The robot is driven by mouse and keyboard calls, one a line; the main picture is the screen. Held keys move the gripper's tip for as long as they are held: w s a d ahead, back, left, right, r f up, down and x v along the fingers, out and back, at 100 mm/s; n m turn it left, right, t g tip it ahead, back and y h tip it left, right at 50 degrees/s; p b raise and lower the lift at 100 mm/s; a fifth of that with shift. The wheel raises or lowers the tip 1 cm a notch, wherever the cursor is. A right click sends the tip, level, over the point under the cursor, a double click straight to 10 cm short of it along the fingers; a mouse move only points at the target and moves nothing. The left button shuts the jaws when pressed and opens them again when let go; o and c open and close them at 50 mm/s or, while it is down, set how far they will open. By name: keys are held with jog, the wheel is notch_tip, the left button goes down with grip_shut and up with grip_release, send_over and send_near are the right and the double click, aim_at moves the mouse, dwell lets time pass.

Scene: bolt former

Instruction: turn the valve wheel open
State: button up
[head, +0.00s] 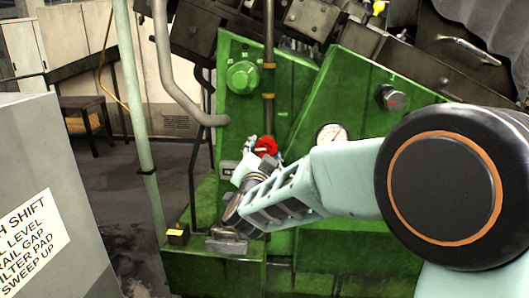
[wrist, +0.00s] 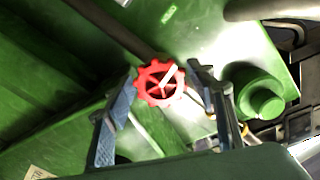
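The valve wheel (head: 266,146) is small and red, with a scalloped rim, on a pipe at the front of the green machine in the head view. In the wrist view the valve wheel (wrist: 160,84) lies between and just beyond my gripper's two fingers. My gripper (wrist: 158,100) is open, one finger to the left of the wheel and one to the right. A gap shows on the left; on the right the finger is close, and I cannot tell whether it touches. In the head view my gripper (head: 250,165) is at the wheel, its fingers partly hidden.
The green machine (head: 310,110) carries a round green knob (head: 242,77), a gauge (head: 331,135) and a black dial (head: 390,97). A pale green post (head: 140,110) stands left of it. A grey cabinet (head: 50,150) with a sign fills the left. Floor between them is clear.

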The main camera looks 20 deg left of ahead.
jog(key=shift+o, duration=0.4)
jog(key=v, duration=0.8)
